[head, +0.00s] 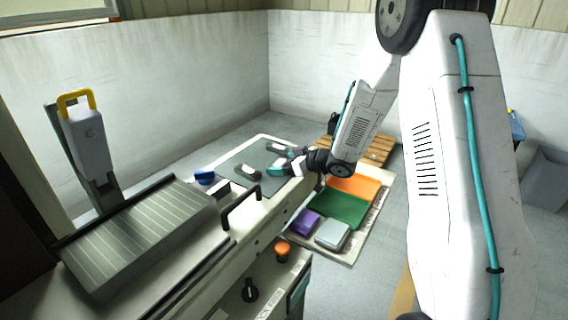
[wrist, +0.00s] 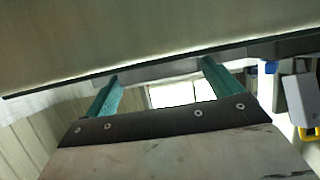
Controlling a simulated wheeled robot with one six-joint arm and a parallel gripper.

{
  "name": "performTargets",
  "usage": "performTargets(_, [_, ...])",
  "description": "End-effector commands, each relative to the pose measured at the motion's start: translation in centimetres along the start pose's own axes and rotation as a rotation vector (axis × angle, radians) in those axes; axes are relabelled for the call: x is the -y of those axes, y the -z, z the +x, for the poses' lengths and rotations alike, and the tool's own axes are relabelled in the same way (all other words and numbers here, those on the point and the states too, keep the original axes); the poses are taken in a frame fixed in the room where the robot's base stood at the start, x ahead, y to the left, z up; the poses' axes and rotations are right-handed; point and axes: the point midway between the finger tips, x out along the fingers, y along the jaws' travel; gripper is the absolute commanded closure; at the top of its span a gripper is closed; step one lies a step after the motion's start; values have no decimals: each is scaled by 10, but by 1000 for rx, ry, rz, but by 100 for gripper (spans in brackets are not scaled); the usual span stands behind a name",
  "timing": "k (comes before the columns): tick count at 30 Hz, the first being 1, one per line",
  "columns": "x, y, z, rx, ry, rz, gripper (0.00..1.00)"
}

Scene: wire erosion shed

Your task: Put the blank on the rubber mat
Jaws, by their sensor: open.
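The dark grey-green rubber mat (head: 237,160) appears to lie on the pale machine bench, left of my gripper in the head view. A small pale and dark piece (head: 247,172) sits on the mat, and another small pale piece (head: 276,147) lies near the mat's far right. I cannot tell which is the blank. My gripper (head: 275,160) is low over the mat's right side. In the wrist view my gripper (wrist: 161,70) has its teal fingers wide apart, and nothing is clearly held between them. The fingertips reach a large grey surface that fills the top.
A blue item (head: 204,177) and a white block (head: 220,188) stand left of the mat. A slanted ribbed plate (head: 140,235) and a black handle (head: 240,205) are nearer.

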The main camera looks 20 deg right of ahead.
Motion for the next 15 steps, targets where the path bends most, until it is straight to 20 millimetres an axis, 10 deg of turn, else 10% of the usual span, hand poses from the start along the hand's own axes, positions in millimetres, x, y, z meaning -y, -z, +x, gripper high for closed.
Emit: performTargets(15, [-1,2,-88,-1,-4,-1,9])
